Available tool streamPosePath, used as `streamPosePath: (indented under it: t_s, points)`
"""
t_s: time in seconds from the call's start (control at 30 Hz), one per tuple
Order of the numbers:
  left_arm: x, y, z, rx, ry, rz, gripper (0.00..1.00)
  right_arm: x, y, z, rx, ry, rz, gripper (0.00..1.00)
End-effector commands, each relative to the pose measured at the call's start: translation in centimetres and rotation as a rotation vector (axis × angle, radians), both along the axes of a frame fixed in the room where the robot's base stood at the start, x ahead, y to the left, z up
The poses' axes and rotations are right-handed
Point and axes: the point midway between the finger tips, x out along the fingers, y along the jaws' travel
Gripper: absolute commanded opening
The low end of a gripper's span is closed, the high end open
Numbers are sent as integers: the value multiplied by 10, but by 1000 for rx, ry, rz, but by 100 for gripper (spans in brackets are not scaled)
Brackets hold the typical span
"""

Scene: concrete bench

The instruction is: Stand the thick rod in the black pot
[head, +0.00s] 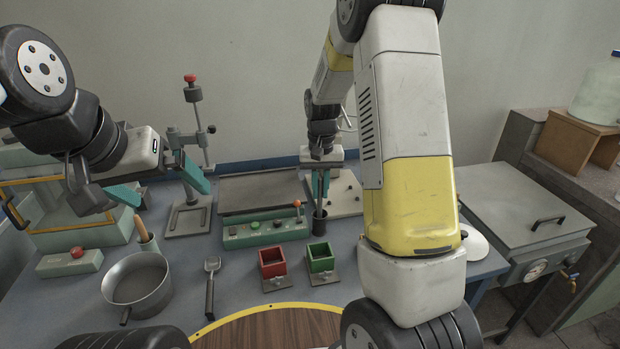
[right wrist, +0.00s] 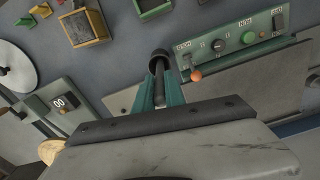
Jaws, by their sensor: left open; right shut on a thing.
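My right gripper (head: 321,183) points down and is shut on the dark thick rod (head: 321,189), which stands upright between the teal fingers. The rod (right wrist: 160,90) also shows between the fingers in the right wrist view. The small black pot (head: 319,223) stands on the bench directly under the gripper. In the right wrist view the rod's lower end meets the pot's round mouth (right wrist: 158,55); how deep it sits I cannot tell. My left gripper (head: 172,195) is open and empty, above the bench at the left.
A control box (head: 265,232) with an orange-knobbed lever stands just left of the pot. Red (head: 272,263) and green (head: 320,258) boxes sit in front. A saucepan (head: 137,285) and a scoop (head: 211,280) lie to the left. A clamp stand (head: 190,215) rises behind.

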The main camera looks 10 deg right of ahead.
Motion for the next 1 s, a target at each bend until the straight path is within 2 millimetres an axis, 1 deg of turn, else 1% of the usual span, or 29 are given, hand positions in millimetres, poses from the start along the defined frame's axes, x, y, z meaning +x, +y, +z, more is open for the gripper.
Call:
streamPosePath:
  t_s: [0.07, 0.1, 0.17, 0.2, 0.23, 0.47, 0.57, 0.67, 0.9, 1.0]
  points:
    - [0, 0, 0, 0, 0, 0, 100, 0, 0, 0, 0, -1, 0, 0]
    - [0, 0, 0, 0, 0, 0, 100, 0, 0, 0, 0, -1, 0, 18]
    - [0, 0, 0, 0, 0, 0, 100, 0, 0, 0, 0, -1, 0, 30]
    - [0, 0, 0, 0, 0, 0, 100, 0, 0, 0, 0, -1, 0, 38]
    - [0, 0, 0, 0, 0, 0, 100, 0, 0, 0, 0, -1, 0, 40]
    - [0, 0, 0, 0, 0, 0, 100, 0, 0, 0, 0, 1, 0, 40]
    - [0, 0, 0, 0, 0, 0, 100, 0, 0, 3, 0, 0, 0, 40]
    - [0, 0, 0, 0, 0, 0, 100, 1, 0, 14, 1, -4, 0, 40]
    - [0, 0, 0, 0, 0, 0, 100, 1, 0, 56, 0, -5, 0, 40]
    - [0, 0, 0, 0, 0, 0, 100, 1, 0, 68, 0, -3, 0, 40]
